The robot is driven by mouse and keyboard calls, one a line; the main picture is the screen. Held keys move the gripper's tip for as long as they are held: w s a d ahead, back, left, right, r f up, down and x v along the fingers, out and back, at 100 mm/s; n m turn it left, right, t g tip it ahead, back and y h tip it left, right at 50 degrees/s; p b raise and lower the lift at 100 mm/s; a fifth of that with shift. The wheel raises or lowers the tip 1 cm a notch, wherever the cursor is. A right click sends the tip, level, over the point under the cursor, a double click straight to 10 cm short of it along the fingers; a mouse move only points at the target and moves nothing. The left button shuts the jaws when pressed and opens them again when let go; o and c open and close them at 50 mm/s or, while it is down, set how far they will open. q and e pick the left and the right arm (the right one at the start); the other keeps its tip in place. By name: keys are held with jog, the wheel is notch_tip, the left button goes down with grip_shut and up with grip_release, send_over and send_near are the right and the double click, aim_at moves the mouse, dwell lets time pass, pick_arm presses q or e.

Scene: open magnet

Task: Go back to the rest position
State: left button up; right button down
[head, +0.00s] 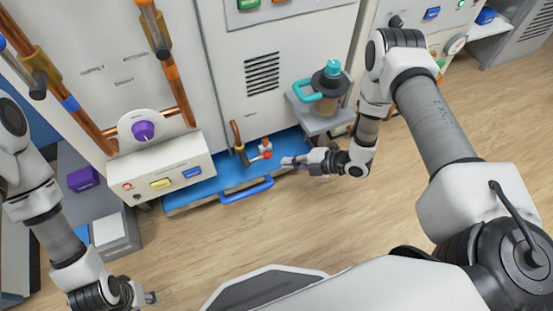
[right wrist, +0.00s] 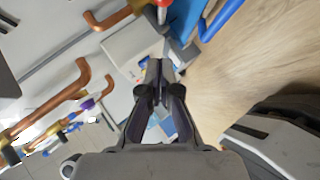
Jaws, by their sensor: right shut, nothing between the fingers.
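My right gripper (head: 284,161) is shut and empty, pointing left in the head view. Its closed fingers also show in the right wrist view (right wrist: 158,68). In the head view its tips are close to a small red-tipped valve (head: 266,153) above a blue tray (head: 215,185); I cannot tell whether they touch it. My left gripper (head: 152,298) is low at the left bottom edge, away from the machine; its fingers are too small to read.
A control box (head: 160,172) with coloured buttons and a purple knob (head: 144,131) stands left of the tray. A teal-handled jug (head: 325,88) stands on a grey shelf near my right forearm. Copper pipes run along the cabinet. The wooden floor (head: 200,245) in front is clear.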

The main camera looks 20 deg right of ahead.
pick_arm(q)
jog(key=shift+s+r+p, duration=0.1)
jog(key=shift+r+p, duration=0.25)
jog(key=shift+r, duration=0.4)
pick_arm(e)
jog(key=v, duration=0.4)
